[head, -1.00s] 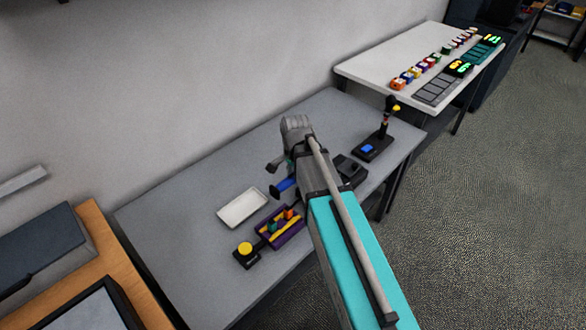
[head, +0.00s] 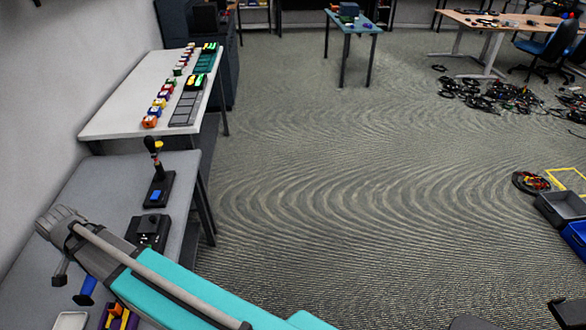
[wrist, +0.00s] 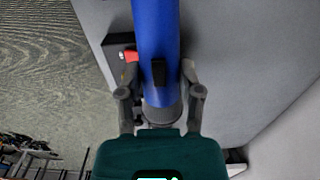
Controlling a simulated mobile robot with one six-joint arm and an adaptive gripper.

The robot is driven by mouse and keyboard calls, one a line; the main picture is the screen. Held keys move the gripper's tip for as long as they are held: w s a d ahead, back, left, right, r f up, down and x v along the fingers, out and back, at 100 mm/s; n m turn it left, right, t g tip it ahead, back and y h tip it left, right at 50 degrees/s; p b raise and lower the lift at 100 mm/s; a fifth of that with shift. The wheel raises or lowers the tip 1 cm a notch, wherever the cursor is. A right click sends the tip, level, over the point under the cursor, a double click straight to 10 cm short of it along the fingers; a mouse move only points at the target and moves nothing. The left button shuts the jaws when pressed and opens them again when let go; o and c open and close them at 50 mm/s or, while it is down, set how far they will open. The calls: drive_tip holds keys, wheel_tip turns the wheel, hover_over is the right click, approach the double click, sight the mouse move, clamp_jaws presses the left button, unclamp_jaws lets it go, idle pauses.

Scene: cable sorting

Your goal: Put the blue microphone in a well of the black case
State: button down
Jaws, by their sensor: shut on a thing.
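The blue microphone (wrist: 155,30) fills the upper middle of the wrist view, with a small black switch on its handle. My gripper (wrist: 160,88) is shut on it, one finger on each side. In the head view the microphone (head: 86,290) shows as a short blue piece above the grey table at the lower left, beside my arm. My fingertips are hard to make out there. I cannot pick out a black case with wells for certain in any view.
The grey table (head: 95,190) holds a black box (head: 149,231), a stand with a joystick-like post (head: 157,185), and a white tray (head: 70,321). A white table (head: 125,95) with coloured blocks stands beyond. Crates (head: 562,208) and cable heaps (head: 485,92) lie right; the middle floor is clear.

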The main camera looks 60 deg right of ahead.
wheel_tip(320, 180, up, 17)
drive_tip(key=p, duration=1.6)
drive_tip(key=shift+s+f, duration=0.1)
